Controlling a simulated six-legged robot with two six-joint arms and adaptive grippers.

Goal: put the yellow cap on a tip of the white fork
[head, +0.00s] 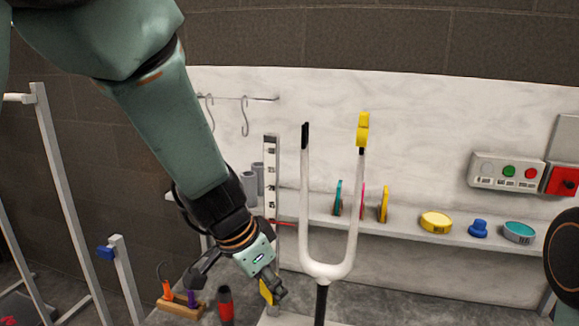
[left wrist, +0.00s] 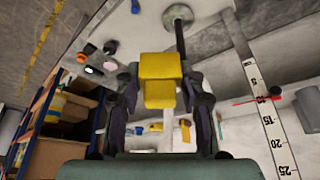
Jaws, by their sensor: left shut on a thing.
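The white fork (head: 304,210) stands upright in the middle of the head view on a dark post. Its left tip is bare and black; its right tip carries a yellow cap (head: 362,131). My left gripper (head: 268,283) is low and to the left of the fork, apart from it. It is shut on another yellow cap (head: 266,291), which shows between the fingers in the left wrist view (left wrist: 160,78). The fingers partly hide this cap in the head view. My right gripper is not in view.
A shelf behind the fork bears upright coloured discs, a yellow tin (head: 436,222), a blue knob (head: 478,229) and a teal tin (head: 519,233). A ruler post (head: 271,185) stands left of the fork. A wooden block with tools (head: 180,307) lies low left.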

